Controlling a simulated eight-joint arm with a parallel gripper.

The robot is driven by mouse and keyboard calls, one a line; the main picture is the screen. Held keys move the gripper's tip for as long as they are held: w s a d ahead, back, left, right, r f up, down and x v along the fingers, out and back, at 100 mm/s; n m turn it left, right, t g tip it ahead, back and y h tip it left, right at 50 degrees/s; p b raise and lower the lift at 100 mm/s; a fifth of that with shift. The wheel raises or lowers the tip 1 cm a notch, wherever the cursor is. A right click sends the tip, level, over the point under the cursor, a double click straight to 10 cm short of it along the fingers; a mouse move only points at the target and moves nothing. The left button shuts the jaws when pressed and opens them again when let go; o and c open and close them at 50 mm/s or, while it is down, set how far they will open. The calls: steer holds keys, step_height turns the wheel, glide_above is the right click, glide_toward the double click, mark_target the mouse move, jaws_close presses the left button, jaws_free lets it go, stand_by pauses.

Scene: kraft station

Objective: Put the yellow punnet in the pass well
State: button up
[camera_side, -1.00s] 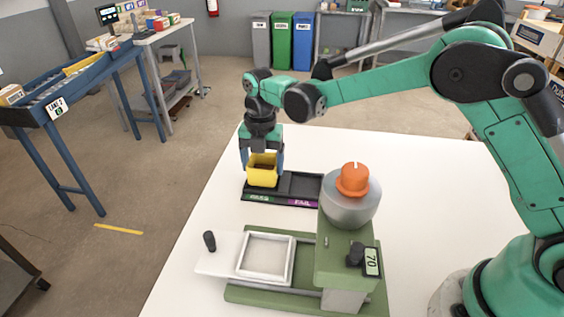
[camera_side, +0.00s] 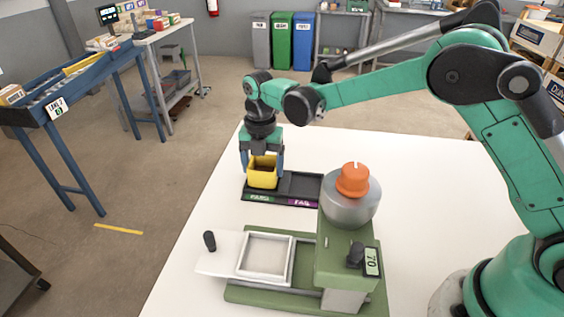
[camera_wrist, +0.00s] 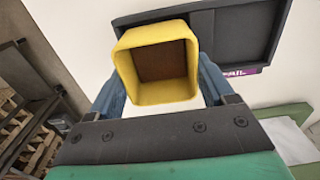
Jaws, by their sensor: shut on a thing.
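The yellow punnet (camera_side: 263,175) is upright between the fingers of my gripper (camera_side: 262,165), which is shut on it. In the wrist view the punnet (camera_wrist: 158,90) shows its open top and a brown inside, with a blue finger on each side of my gripper (camera_wrist: 158,95). The black two-well tray (camera_side: 300,184) has a green pass label (camera_side: 258,198) on the left and a purple fail label (camera_side: 303,203) on the right. The punnet is over the pass well, which it mostly hides. I cannot tell whether its base touches the well floor. The fail well looks empty.
A green machine (camera_side: 340,262) with a grey drum and orange knob (camera_side: 353,180) stands close to the tray's right front. Its white square frame (camera_side: 265,256) is at the front. The white table (camera_side: 420,180) is clear behind and to the right.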

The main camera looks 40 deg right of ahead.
steer(key=shift+f, duration=0.45)
stand_by(1.1)
steer(key=o, duration=1.1)
steer(key=shift+o, duration=0.2)
step_height(320, 180, up, 8)
step_height(320, 180, down, 8)
stand_by(0.8)
